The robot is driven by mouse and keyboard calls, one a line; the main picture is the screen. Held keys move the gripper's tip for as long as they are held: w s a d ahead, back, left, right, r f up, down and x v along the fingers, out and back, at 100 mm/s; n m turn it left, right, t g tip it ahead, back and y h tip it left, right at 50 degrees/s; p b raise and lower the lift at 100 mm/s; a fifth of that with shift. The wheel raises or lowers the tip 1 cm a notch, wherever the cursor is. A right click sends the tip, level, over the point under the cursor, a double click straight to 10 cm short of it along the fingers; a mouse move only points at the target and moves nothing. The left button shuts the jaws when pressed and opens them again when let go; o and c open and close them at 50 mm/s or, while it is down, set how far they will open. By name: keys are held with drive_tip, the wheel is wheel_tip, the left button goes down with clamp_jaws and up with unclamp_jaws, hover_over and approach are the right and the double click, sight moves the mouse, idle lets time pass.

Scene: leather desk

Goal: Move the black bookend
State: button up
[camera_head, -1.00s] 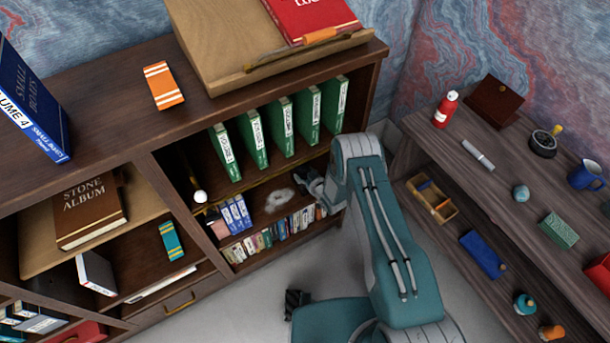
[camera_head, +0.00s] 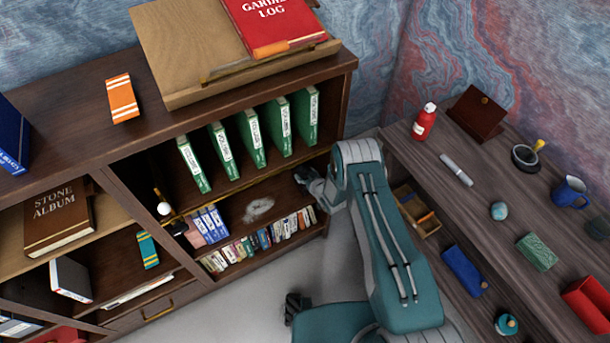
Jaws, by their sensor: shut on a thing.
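My gripper (camera_head: 303,176) is at the end of my teal and grey arm, in front of the right part of the bookcase, below the rightmost green books. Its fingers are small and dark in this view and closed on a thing. The held thing is mostly hidden by the gripper, so its outline as the black bookend cannot be made out. A small dark shape (camera_head: 178,228) stands at the left end of the blue books on the lower shelf; I cannot tell what it is.
Green books (camera_head: 252,138) stand on the upper shelf, and small books (camera_head: 262,240) stand in a row below. Grey floor lies between.

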drive_tip(key=shift+d+f, duration=0.1)
drive_tip(key=shift+d, duration=0.15)
drive_tip(key=shift+a, duration=0.1)
drive_tip(key=o, duration=1.3)
drive_tip(key=shift+a, duration=0.15)
drive_tip(key=shift+c, duration=0.2)
drive_tip(key=v, duration=1.2)
